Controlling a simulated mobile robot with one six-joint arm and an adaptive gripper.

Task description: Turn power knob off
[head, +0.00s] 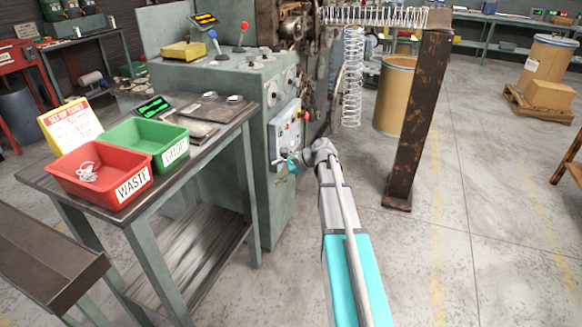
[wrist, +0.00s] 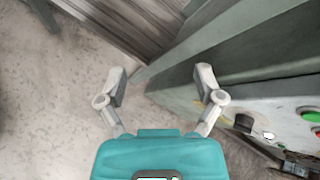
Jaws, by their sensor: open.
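A light grey control panel (head: 287,125) with small buttons and knobs is on the side of the green-grey machine (head: 235,120). In the wrist view, the panel (wrist: 285,115) is at the right, with a black knob (wrist: 243,122) and a green button (wrist: 313,116). I cannot tell for sure which control is the power knob. My gripper (head: 281,173) is beside the panel's lower part. In the wrist view, my gripper (wrist: 160,78) is open and empty, its fingers apart, with the black knob to the right of the right finger.
A table (head: 215,135) at the left holds a red WASTE bin (head: 90,185) and a green GOOD bin (head: 135,140). A rusty post (head: 415,120) stands right of my arm, with a hanging spring (head: 352,85) behind.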

